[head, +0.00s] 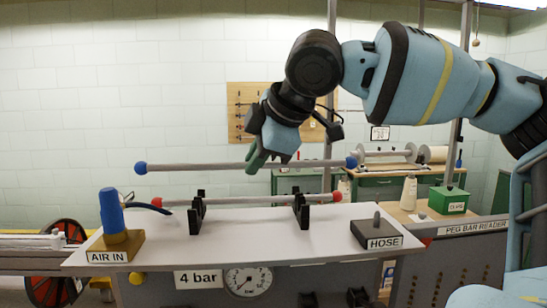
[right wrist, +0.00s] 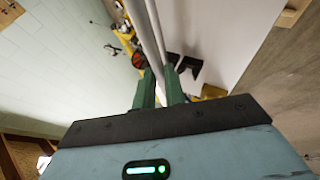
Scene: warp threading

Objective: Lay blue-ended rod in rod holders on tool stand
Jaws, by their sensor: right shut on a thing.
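The blue-ended rod (head: 210,167) is a grey bar with a blue ball at each end. It is held roughly level in the air above the tool stand (head: 240,233). My right gripper (head: 254,165) is shut on it near its middle, with green fingers pointing down. The right wrist view shows the fingers (right wrist: 159,88) around a rod, with a second rod beside it. Two black rod holders stand on the stand top, a left one (head: 197,214) and a right one (head: 301,210). The blue-ended rod is above both and apart from them. My left gripper is not in view.
A red-ended rod (head: 250,200) lies across both holders, below the held rod. A blue air fitting (head: 112,212) stands at the left of the stand top, and a dark hose block (head: 376,232) at the right. A green box (head: 447,200) sits behind at right.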

